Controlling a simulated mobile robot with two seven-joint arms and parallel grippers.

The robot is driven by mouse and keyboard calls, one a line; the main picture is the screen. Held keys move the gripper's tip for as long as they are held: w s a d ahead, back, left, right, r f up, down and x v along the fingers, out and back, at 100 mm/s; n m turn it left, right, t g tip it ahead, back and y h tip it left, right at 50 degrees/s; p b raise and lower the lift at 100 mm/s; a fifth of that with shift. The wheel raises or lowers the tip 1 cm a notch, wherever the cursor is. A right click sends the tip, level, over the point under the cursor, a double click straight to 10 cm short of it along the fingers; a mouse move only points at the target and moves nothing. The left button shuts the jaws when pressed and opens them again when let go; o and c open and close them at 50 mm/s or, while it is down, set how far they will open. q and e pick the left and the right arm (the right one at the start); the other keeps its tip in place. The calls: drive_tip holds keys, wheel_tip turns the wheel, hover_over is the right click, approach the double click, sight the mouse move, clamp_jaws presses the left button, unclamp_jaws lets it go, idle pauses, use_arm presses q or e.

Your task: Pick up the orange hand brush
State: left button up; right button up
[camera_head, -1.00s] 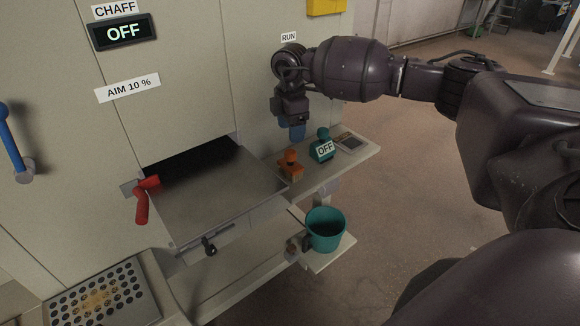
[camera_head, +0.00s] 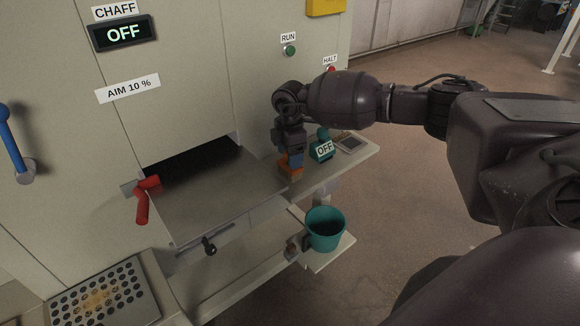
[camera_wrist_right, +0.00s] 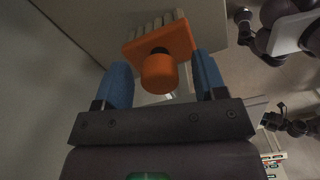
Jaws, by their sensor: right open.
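The orange hand brush (camera_head: 297,172) stands on the narrow shelf beside the metal tray, partly hidden by my right gripper in the head view. In the right wrist view the brush (camera_wrist_right: 158,70) shows its round orange knob, flat orange block and pale bristles. My right gripper (camera_head: 290,160) points down at the brush. Its blue fingers (camera_wrist_right: 160,82) are open, one on each side of the knob, with gaps visible between fingers and knob. My left gripper is not in view.
A teal item with an OFF label (camera_head: 322,150) stands close to the right of the brush. A red handle (camera_head: 146,200) is on the tray's left. The shelf (camera_head: 366,157) ends at the right.

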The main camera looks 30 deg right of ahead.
drive_tip(key=c, duration=1.1)
drive_tip(key=shift+o, duration=0.2)
drive_tip(key=shift+r, duration=0.15)
wheel_tip(320, 180, up, 20)
drive_tip(key=o, duration=0.3)
drive_tip(key=shift+c, duration=0.8)
drive_tip(key=shift+f, duration=0.2)
